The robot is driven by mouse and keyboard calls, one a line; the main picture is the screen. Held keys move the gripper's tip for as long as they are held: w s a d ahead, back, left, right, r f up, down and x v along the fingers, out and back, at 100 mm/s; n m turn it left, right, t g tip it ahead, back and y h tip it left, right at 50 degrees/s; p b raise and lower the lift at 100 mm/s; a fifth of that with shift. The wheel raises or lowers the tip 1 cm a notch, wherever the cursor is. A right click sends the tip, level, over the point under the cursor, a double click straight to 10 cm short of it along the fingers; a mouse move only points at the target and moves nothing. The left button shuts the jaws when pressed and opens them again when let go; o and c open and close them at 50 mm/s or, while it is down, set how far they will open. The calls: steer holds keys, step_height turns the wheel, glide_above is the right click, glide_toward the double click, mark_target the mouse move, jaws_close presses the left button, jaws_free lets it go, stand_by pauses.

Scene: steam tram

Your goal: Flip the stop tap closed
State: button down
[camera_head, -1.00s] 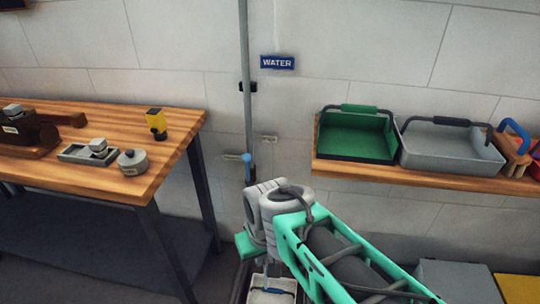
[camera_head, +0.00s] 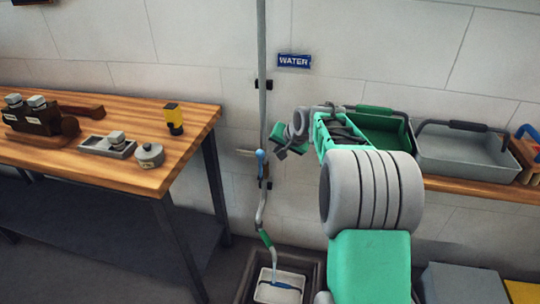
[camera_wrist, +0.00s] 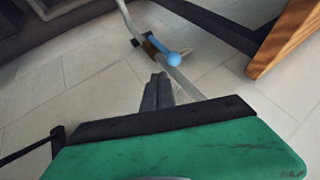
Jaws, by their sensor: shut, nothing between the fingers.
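The stop tap (camera_head: 261,158) is on the vertical wall pipe, with a blue rounded lever end, below the blue WATER sign (camera_head: 294,61). It also shows in the wrist view as a blue knob and bar (camera_wrist: 172,58) on the grey pipe, near a brass-coloured part. My gripper (camera_head: 274,153) is just right of the tap in the head view. In the wrist view, its dark fingers (camera_wrist: 158,90) are together and empty, pointing toward the pipe just short of the blue knob. I cannot tell whether they touch it.
A wooden workbench (camera_head: 110,175) stands left of the pipe. A wooden shelf (camera_head: 470,189) with a green tray (camera_head: 385,140) and a grey tray (camera_head: 462,150) is at right. A white container (camera_head: 278,288) sits in a floor recess below the pipe.

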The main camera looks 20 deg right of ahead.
steer(key=shift+w+f, duration=0.1)
steer(key=b, duration=0.1)
glide_above(260, 165)
steer(key=s+d, duration=0.3)
step_height(260, 165, down, 8)
steer(key=r, duration=0.1)
steer(key=shift+a+f, duration=0.1)
steer(key=shift+f, duration=0.1)
steer(key=shift+r, duration=0.1)
